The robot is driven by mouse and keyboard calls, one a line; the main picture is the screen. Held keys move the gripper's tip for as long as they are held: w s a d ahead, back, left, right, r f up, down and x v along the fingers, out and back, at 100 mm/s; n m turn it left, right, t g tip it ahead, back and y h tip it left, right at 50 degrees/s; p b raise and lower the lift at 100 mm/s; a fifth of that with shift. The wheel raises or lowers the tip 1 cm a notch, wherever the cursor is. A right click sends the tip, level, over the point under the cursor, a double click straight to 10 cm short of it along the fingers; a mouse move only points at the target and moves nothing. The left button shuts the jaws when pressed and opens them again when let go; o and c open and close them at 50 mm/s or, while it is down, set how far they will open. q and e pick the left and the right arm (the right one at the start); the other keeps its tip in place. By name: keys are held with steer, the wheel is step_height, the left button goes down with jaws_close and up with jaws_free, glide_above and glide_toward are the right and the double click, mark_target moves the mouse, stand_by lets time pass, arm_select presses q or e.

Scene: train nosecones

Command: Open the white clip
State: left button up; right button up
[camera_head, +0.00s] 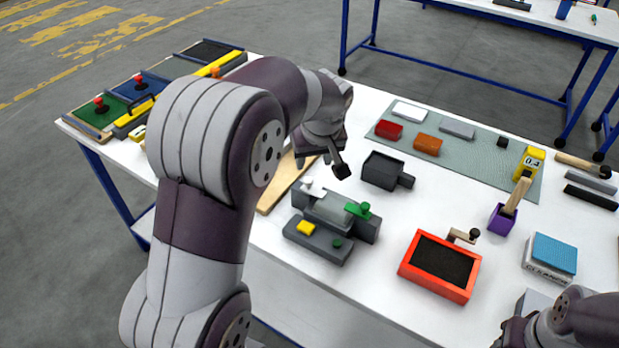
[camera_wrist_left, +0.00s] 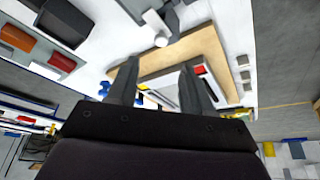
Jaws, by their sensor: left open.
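The white clip (camera_head: 314,188) sits at the left end of a grey fixture (camera_head: 328,209), which has a green clip (camera_head: 360,210) at its other end. My left gripper (camera_head: 322,164) is above and just behind the white clip, apart from it, with its fingers spread and nothing between them. In the left wrist view, the open fingers (camera_wrist_left: 158,75) point toward a wooden board (camera_wrist_left: 205,48). A white part with a round knob (camera_wrist_left: 160,38) shows beyond them, probably the white clip. Whether the clip is open or shut is too small to tell.
A dark grey block (camera_head: 383,170) stands close right of my left gripper. A grey base with a yellow button (camera_head: 305,228) lies in front of the fixture. A red tray (camera_head: 440,266) and a purple holder (camera_head: 502,220) stand to the right. Part of my right arm shows at bottom right.

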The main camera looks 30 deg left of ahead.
mark_target(308, 180)
arm_select(q)
steer(key=x, duration=1)
steer(key=shift+a, duration=0.1)
steer(key=shift+s, duration=0.1)
jaws_close()
